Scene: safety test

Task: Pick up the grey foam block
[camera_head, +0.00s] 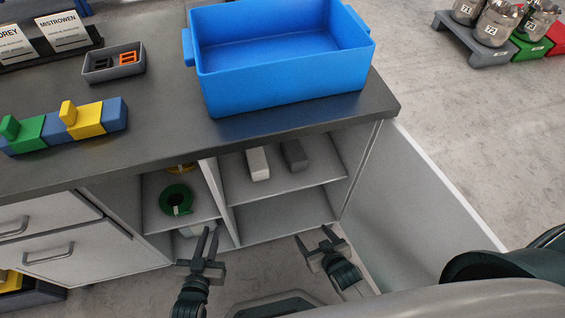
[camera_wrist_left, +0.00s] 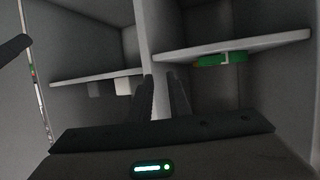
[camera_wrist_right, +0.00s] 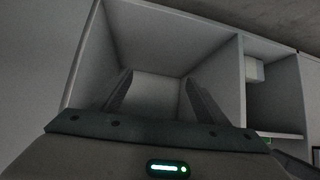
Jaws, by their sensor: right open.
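The grey foam block (camera_head: 294,154) lies on the upper shelf inside the open cabinet, right of a white block (camera_head: 258,163). The two are a small gap apart. In the left wrist view, which looks upside down, the grey block (camera_wrist_left: 93,89) and the white block (camera_wrist_left: 122,86) show at the shelf edge. My left gripper (camera_head: 210,236) is in front of the cabinet's divider, its fingers a narrow gap apart and empty. My right gripper (camera_head: 314,240) is in front of the right compartment, below the shelf, open and empty. The right wrist view does not show the grey block.
The divider (camera_head: 217,198) and shelf (camera_head: 285,187) bound the blocks' compartment; the open door (camera_head: 415,190) stands at its right. A green roll (camera_head: 176,200) lies in the left compartment. A blue bin (camera_head: 285,90) stands on the countertop above. The compartment below the shelf looks empty.

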